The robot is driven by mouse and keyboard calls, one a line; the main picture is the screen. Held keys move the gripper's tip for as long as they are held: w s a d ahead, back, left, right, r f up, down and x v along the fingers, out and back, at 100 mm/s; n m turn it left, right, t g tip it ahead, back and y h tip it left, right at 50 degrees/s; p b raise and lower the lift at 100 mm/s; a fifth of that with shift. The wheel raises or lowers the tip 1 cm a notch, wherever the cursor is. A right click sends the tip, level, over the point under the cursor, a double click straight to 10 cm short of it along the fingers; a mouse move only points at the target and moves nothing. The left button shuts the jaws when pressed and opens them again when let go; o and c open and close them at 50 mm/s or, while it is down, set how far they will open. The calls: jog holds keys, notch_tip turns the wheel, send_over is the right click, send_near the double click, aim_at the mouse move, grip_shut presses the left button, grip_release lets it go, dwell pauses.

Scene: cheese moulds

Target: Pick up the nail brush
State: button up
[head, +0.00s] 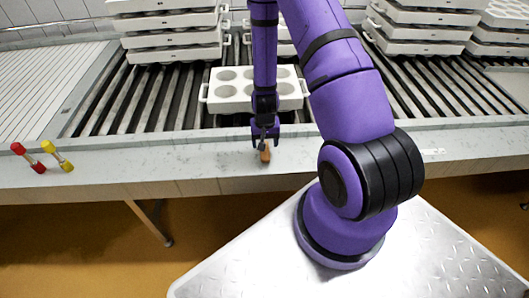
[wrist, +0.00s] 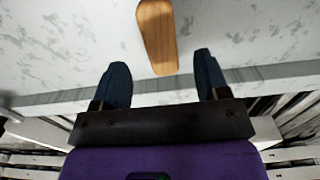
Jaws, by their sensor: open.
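The nail brush (head: 265,153) is a small wooden piece lying on the pale marbled ledge at the front of the conveyor. In the wrist view it shows as a brown wooden bar (wrist: 157,37), its lower end just between and ahead of the two fingertips. My gripper (head: 264,142) points down over the ledge at the brush. In the wrist view my gripper (wrist: 160,75) has its two dark fingers spread wide, one on each side of the brush, apart from it. Nothing is held.
A white mould tray (head: 214,104) with round cups sits on the rollers behind my gripper. Stacks of moulds (head: 172,38) stand farther back. The ledge between is clear.

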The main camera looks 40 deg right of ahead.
aim_at(265, 153)
jog(key=shift+f, duration=2.55)
jog(key=c, duration=1.1)
jog(key=shift+r, duration=0.2)
